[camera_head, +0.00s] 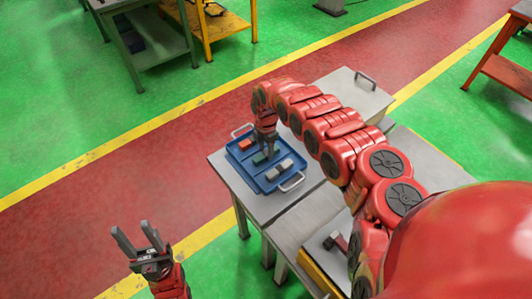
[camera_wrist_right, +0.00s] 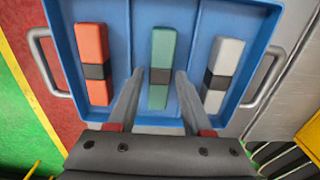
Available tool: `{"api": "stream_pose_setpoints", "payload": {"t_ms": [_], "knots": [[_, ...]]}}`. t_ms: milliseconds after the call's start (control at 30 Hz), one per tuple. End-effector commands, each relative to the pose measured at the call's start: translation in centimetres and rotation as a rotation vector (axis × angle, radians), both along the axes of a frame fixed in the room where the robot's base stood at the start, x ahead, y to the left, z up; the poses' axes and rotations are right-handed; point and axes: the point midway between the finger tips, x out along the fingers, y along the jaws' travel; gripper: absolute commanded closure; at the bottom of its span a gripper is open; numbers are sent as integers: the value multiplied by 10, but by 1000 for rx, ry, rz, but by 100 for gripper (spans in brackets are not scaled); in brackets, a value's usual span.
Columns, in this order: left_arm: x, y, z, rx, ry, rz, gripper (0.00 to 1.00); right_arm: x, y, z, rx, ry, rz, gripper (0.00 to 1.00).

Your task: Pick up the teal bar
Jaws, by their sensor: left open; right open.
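The teal bar (camera_wrist_right: 162,55) lies in the blue tray (camera_wrist_right: 201,20), between an orange bar and a light grey bar, with a dark band around its middle. In the head view the teal bar (camera_head: 262,159) shows small and partly hidden by my right gripper (camera_head: 267,147), which points down over it. My left gripper (camera_head: 135,236) is open and empty, over the floor at the lower left.
The tray has a metal handle (camera_wrist_right: 38,60) at each end and sits on a grey table (camera_head: 222,169).

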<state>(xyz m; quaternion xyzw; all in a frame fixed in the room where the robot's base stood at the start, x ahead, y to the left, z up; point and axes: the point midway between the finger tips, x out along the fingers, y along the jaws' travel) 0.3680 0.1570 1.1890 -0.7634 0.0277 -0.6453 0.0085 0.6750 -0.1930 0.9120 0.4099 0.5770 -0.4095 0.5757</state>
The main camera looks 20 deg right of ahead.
Motion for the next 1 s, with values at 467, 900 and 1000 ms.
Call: {"api": "stream_pose_setpoints", "payload": {"t_ms": [467, 900, 1000], "knots": [[0, 0, 2, 0, 0, 0, 50, 0, -1, -10, -3, -1, -1, 64], [0, 0, 3, 0, 0, 0, 50, 0, -1, -9, -2, -1, 0, 100], [0, 0, 3, 0, 0, 0, 50, 0, -1, -9, -2, -1, 0, 100]]}}
